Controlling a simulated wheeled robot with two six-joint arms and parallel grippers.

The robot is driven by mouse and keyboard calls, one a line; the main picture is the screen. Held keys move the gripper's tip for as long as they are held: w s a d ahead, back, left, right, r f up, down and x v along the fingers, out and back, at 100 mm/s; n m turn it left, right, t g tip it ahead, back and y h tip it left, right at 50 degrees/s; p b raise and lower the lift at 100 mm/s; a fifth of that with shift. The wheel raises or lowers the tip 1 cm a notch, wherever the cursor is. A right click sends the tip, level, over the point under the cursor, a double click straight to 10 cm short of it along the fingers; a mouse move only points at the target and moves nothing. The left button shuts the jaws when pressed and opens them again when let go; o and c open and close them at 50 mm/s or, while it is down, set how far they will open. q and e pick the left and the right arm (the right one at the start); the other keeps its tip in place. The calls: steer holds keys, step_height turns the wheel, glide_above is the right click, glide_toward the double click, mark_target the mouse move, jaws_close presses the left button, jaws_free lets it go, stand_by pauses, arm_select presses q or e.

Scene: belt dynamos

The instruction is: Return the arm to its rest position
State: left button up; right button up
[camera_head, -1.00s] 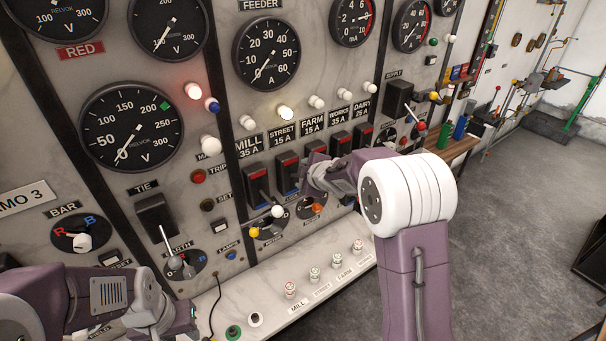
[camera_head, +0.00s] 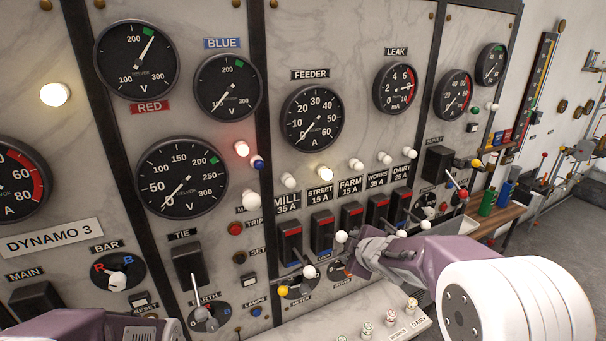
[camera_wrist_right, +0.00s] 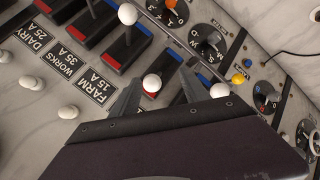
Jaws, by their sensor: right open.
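My right gripper (camera_head: 362,262) is in front of the row of feeder switches, low on the marble panel, its arm coming in from the lower right. In the right wrist view its two fingers (camera_wrist_right: 158,88) are spread apart. A white lever knob (camera_wrist_right: 152,83) shows between them; I cannot tell whether they touch it. Another white knob (camera_wrist_right: 220,90) shows just beside the fingers. The gripper hides part of the switches below the FARM label (camera_head: 350,187). Of my left arm only a link (camera_head: 95,326) shows at the bottom left; its gripper is out of view.
The MILL switch (camera_head: 290,243) and STREET switch (camera_head: 321,232) stand left of the right gripper, with levers jutting out. The TIE switch (camera_head: 187,264) is further left. A ledge (camera_head: 385,318) with small labelled knobs runs below. Floor (camera_head: 520,255) shows at the right.

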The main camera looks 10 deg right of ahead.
steer(key=s+d+f+m+g+h+b, duration=0.15)
steer(key=s+f+m+b, duration=0.35)
steer(key=f, duration=0.6)
steer(key=s+f+m+g+b, duration=0.25)
steer(key=s+f+b, duration=0.4)
steer(key=f, duration=0.35)
steer(key=s+a+f+m+g+b, duration=0.2)
steer(key=s+f+m+g+b, duration=0.3)
steer(key=s+f, duration=0.7)
steer(key=shift+s+a+m+y+b, duration=0.35)
steer(key=shift+s+a+y+b, duration=0.15)
steer(key=shift+s, duration=0.55)
steer(key=shift+w+d, duration=0.1)
